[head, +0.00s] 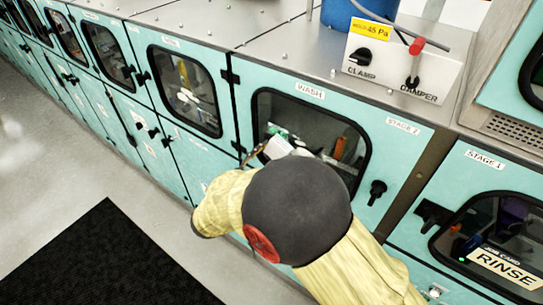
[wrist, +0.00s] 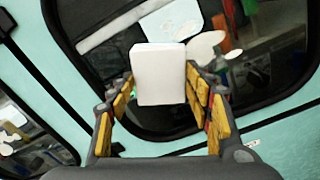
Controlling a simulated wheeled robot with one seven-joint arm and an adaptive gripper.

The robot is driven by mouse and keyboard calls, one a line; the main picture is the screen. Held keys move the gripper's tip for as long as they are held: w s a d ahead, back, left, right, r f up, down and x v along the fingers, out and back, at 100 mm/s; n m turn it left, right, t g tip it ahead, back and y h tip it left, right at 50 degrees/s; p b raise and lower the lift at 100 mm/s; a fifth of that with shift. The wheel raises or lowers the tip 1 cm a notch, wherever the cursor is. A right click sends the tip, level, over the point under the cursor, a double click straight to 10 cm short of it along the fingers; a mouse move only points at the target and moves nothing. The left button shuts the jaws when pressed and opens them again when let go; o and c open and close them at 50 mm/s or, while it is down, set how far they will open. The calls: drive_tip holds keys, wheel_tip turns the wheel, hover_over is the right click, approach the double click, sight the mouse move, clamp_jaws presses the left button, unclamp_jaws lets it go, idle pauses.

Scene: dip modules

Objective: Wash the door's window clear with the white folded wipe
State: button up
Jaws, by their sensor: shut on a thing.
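The white folded wipe (wrist: 158,73) is held between the yellow-padded fingers of my gripper (wrist: 160,90), in front of the door's window (wrist: 270,78). The wipe also shows in the head view (head: 278,147), at the left part of the window (head: 318,117) in the teal door marked WASH and STAGE 2. Whitish blotches (wrist: 207,44) show on the glass just beyond and right of the wipe. A paler patch (wrist: 172,22) lies above it. I cannot tell whether the wipe touches the glass. My arm hides the lower part of the window.
A black door handle (head: 376,192) is right of the window. A control box (head: 403,58) with CLAMP and DAMPER knobs and a blue container (head: 345,14) stand on the metal top. A neighbouring window (head: 184,90) is at left. A black mat (head: 105,255) lies on the floor.

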sight(275, 146)
drive_tip(key=shift+x, duration=0.9)
drive_tip(key=s+d+p, duration=0.1)
drive_tip(key=s+d, duration=0.7)
drive_tip(key=d, duration=0.3)
drive_tip(key=shift+s, duration=0.35)
idle(1.3)
drive_tip(key=shift+w, duration=0.1)
drive_tip(key=shift+w+a+r+b, duration=0.1)
drive_tip(key=shift+w+a+b, duration=0.3)
drive_tip(key=shift+w+a, duration=1.25)
drive_tip(key=shift+w+a+f+b, duration=0.1)
drive_tip(key=shift+w+a+b, duration=0.35)
drive_tip(key=shift+w+a, duration=1.15)
drive_tip(key=shift+w+a+r+b, duration=0.1)
drive_tip(key=shift+w+a+b, duration=0.3)
drive_tip(key=shift+w+a, duration=1.25)
drive_tip(key=shift+s+a+r+p, duration=0.2)
drive_tip(key=shift+r+p, duration=0.1)
drive_tip(key=shift+r, duration=0.2)
drive_tip(key=shift+s+a+r+p, duration=0.2)
drive_tip(key=shift+s+r+p, duration=0.1)
drive_tip(key=shift+r, duration=0.15)
drive_tip(key=shift+s+a+r+p, duration=0.2)
drive_tip(key=shift+r+p, duration=0.1)
drive_tip(key=shift+r, duration=0.2)
drive_tip(key=s+d, duration=0.4)
drive_tip(key=d, duration=0.1)
drive_tip(key=shift+s+d, duration=0.15)
drive_tip(key=shift+d, duration=0.2)
